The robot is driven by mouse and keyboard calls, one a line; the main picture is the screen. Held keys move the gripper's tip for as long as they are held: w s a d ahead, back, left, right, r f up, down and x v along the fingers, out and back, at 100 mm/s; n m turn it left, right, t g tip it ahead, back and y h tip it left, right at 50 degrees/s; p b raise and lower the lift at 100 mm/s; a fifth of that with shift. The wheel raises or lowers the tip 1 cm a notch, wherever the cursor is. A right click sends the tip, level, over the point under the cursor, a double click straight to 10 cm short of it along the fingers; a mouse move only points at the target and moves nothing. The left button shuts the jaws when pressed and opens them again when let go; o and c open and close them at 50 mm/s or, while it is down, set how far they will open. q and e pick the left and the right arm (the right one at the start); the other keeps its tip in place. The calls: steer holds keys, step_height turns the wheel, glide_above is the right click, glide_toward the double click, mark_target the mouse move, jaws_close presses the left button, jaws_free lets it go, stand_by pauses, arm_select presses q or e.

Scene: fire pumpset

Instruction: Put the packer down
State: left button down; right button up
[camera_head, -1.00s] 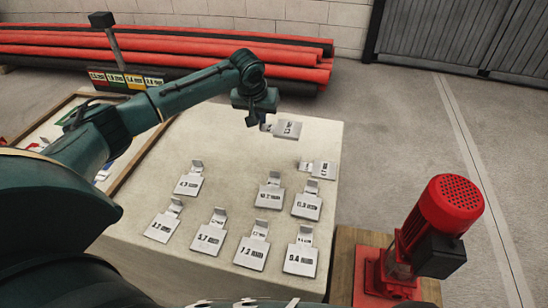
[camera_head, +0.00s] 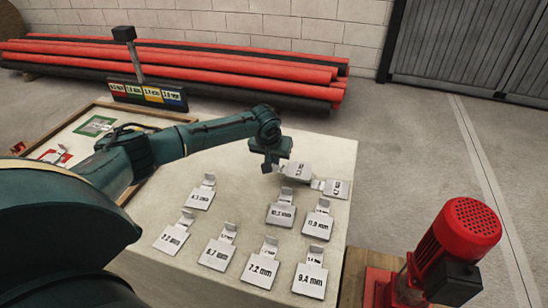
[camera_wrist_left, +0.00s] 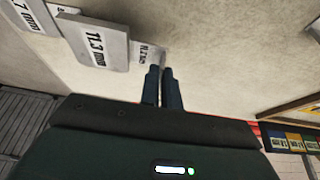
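The packer (camera_head: 297,170) is a flat light-grey plate with a small upright tab. In the left wrist view the plate (camera_wrist_left: 95,40) reads 11.3 mm, and its tab (camera_wrist_left: 147,53) meets my fingertips. My left gripper (camera_head: 268,168) is at the table's back part, shut on this tab; the fingers (camera_wrist_left: 161,72) are nearly together. The plate appears close to the white table top (camera_head: 230,165), but I cannot tell whether it touches. My right gripper is out of view.
Another packer (camera_head: 338,188) lies very near, just right of and in front of the held one. Several labelled packers, including one marked 9.4 mm (camera_head: 311,279), stand in rows at the front. A red pump (camera_head: 455,240) is at right. Bare table lies left of the gripper.

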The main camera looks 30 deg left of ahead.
arm_select(q)
steer(key=shift+f, duration=0.4)
steer(key=shift+f, duration=0.1)
steer(key=c, duration=1.6)
jaws_free()
steer(key=shift+r, duration=0.25)
steer(key=p+v, duration=0.1)
steer(key=v, duration=1.1)
steer(key=shift+s+r, duration=0.1)
steer(key=shift+r, duration=0.2)
steer(key=shift+d, duration=0.1)
